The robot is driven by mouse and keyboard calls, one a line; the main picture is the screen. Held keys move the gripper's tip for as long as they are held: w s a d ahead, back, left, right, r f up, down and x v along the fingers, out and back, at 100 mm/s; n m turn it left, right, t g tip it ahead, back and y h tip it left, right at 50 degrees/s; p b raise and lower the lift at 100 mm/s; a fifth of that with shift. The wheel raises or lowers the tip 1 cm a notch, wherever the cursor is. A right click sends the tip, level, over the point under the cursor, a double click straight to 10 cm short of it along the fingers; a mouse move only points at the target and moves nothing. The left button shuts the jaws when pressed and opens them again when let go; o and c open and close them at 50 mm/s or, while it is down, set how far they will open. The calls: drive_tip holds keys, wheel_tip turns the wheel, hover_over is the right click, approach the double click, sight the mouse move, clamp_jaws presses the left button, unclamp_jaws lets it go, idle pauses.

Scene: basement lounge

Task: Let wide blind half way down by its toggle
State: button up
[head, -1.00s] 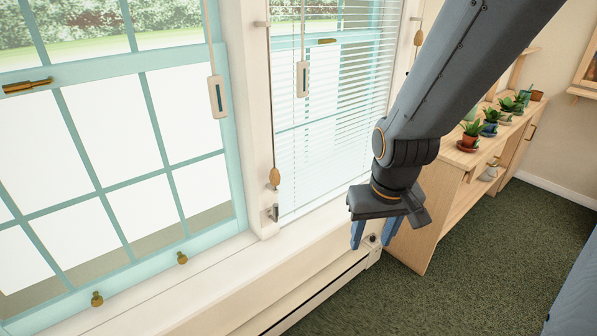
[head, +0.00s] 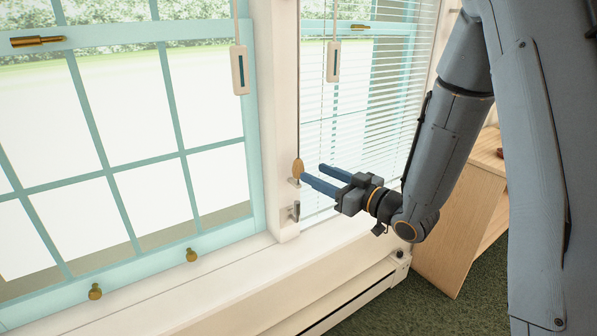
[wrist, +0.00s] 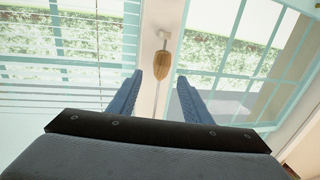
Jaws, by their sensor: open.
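A wooden toggle (head: 298,168) hangs on a thin cord in front of the white post between the two windows. In the wrist view the toggle (wrist: 165,68) shows between and beyond my fingertips. My gripper (head: 312,173) is open and empty, pointing left at the toggle. The near fingertip looks very close to it; I cannot tell whether they touch. A slatted white blind (head: 395,95) covers part of the right window. No slats show on the left window; its top is out of view. I cannot tell which blind is the wide one.
White slotted pendants hang before the left window (head: 240,70) and the right window (head: 333,62). A small metal fitting (head: 294,211) sits on the post below the toggle. The sill (head: 180,285) juts out below. A wooden cabinet (head: 462,225) stands to the right.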

sight(303, 166)
drive_tip(key=shift+w+a+r, duration=0.1)
drive_tip(key=shift+w+a, duration=0.05)
drive_tip(key=shift+a, duration=0.15)
drive_tip(key=p+x, duration=0.1)
drive_tip(key=x, duration=0.6)
drive_tip(key=shift+w+a, duration=0.1)
drive_tip(key=shift+r, duration=0.1)
clamp_jaws()
